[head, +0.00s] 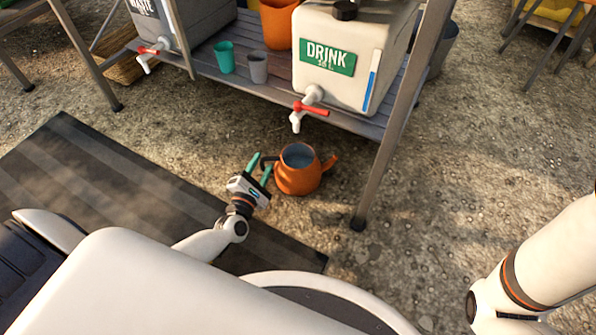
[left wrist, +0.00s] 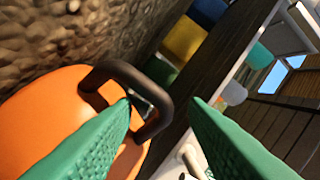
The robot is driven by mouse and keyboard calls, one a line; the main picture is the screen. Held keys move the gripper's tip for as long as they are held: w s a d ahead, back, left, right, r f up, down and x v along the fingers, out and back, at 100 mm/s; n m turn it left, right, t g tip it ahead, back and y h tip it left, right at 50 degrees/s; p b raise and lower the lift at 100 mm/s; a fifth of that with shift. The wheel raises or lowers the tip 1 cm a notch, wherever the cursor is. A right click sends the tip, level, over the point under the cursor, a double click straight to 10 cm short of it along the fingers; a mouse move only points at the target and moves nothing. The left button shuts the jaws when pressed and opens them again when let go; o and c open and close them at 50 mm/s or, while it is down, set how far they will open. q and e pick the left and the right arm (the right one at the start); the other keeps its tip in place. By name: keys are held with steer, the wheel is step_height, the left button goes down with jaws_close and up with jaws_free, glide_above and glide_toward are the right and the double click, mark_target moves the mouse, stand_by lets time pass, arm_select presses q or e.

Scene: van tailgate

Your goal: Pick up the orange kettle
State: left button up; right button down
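The orange kettle (head: 299,180) stands upright on the ground below the drink container's tap, with its spout to the right and its dark handle (head: 266,160) to the left. Its open top shows a grey-blue inside. My left gripper (head: 259,168) is at the handle side, with its green fingers spread. In the left wrist view the kettle's orange body (left wrist: 40,115) fills the left and its black looped handle (left wrist: 165,105) reaches toward the gap between the fingers (left wrist: 160,105). The handle is not clamped. My right gripper is out of view.
A metal shelf (head: 225,75) holds a white drink container (head: 345,80), a grey container (head: 195,20), a teal cup (head: 225,57), a grey cup (head: 258,68) and an orange pot (head: 280,25). A shelf leg (head: 385,160) stands right of the kettle. A dark mat (head: 90,180) lies left.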

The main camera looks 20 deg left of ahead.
arm_select(q)
steer(key=w, duration=0.1)
steer(key=w+b, duration=0.2)
steer(key=shift+w+a+f, duration=0.1)
steer(key=shift+w+a, duration=0.2)
steer(key=shift+w, duration=0.4)
steer(key=shift+c, duration=0.3)
jaws_close()
steer(key=shift+a+r, duration=0.1)
steer(key=shift+r, duration=0.15)
